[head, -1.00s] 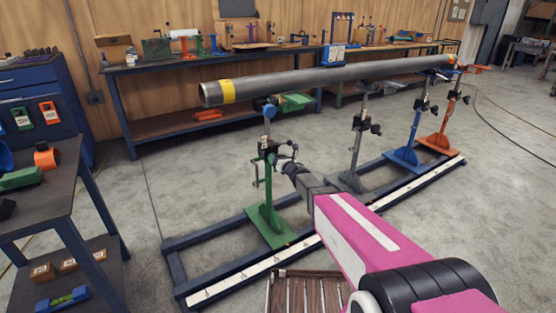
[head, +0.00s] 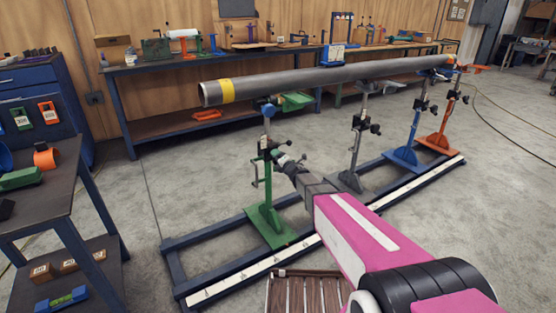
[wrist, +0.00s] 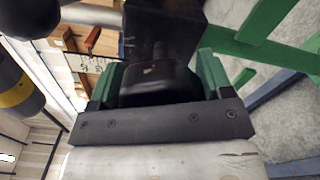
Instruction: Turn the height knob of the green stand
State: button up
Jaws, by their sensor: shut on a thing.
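The green stand (head: 267,213) stands upright on the rail frame in the head view, under the near end of the pipe. Its blue top (head: 268,109) is just below the pipe; I cannot tell if they touch. My gripper (head: 284,160) is at the stand's post, at the dark clamp part. In the wrist view the black height knob (wrist: 155,88) sits between my gripper's two green fingers (wrist: 158,80), which are shut on it. Green parts of the stand (wrist: 268,25) show at the upper right there. The knob is mostly hidden in the head view.
The long grey pipe (head: 330,77) with a yellow band runs above grey, blue (head: 408,153) and orange (head: 441,140) stands. A blue rail frame (head: 175,265) lies on the floor. A dark table (head: 45,195) is at the left. Workbenches line the wall.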

jog(key=m, duration=0.9)
jog(key=shift+f, duration=0.2)
jog(key=shift+m, duration=0.4)
jog(key=shift+s, duration=0.1)
jog(key=o, duration=0.9)
jog(key=v, duration=1)
jog(key=shift+s+d, duration=0.3)
